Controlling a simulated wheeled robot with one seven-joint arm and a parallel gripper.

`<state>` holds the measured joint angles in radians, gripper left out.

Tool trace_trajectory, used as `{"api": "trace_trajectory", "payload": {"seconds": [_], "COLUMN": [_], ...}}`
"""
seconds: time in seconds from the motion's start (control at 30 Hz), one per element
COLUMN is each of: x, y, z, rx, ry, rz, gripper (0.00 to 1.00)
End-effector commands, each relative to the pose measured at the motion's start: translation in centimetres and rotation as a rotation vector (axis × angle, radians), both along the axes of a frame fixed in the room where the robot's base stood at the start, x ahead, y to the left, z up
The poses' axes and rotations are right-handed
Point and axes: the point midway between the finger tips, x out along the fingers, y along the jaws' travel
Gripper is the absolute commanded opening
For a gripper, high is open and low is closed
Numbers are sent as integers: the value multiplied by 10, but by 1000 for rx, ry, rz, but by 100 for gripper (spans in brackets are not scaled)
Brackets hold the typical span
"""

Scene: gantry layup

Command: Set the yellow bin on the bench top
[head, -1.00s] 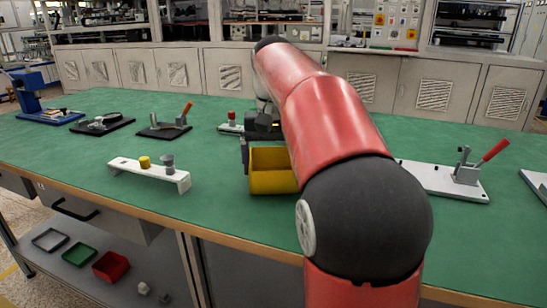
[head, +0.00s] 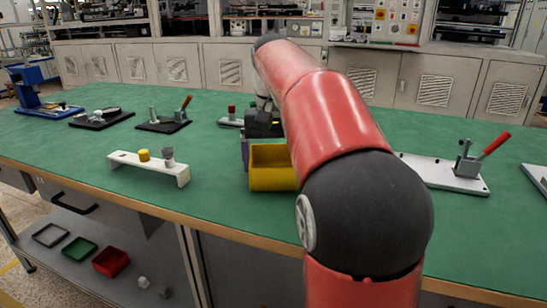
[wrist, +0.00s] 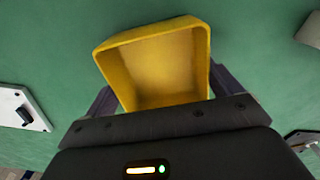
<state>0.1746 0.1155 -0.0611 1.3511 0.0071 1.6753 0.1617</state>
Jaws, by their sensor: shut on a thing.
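The yellow bin (head: 272,179) is an open-topped box in the middle of the head view, over the green bench top (head: 225,215). My gripper (head: 262,140) is shut on it, with dark fingers at its sides. In the wrist view the bin (wrist: 160,65) fills the space between the dark fingers of my gripper (wrist: 165,88), and its inside looks empty. My red arm hides the bin's right end in the head view. I cannot tell whether its underside touches the bench.
A white stand (head: 148,168) with small yellow and grey parts is left of the bin. A white plate with a red-handled clamp (head: 470,165) lies to the right. Several fixtures line the back left. Small trays (head: 111,261) sit on the shelf below.

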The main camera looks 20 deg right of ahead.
Motion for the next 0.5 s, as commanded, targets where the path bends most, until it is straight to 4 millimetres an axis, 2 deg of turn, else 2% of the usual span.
{"api": "trace_trajectory", "payload": {"seconds": [0.03, 0.07, 0.1, 0.37, 0.5], "x": [0, 0, 0, 0, 1], "y": [0, 0, 0, 0, 0], "z": [-1, -1, 0, 1, 17], "rx": [0, 0, 0, 0, -1], "ry": [-1, -1, -1, 0, -2], "rz": [0, 0, 0, 0, 0], "gripper": [66, 94, 100, 100, 100]}}
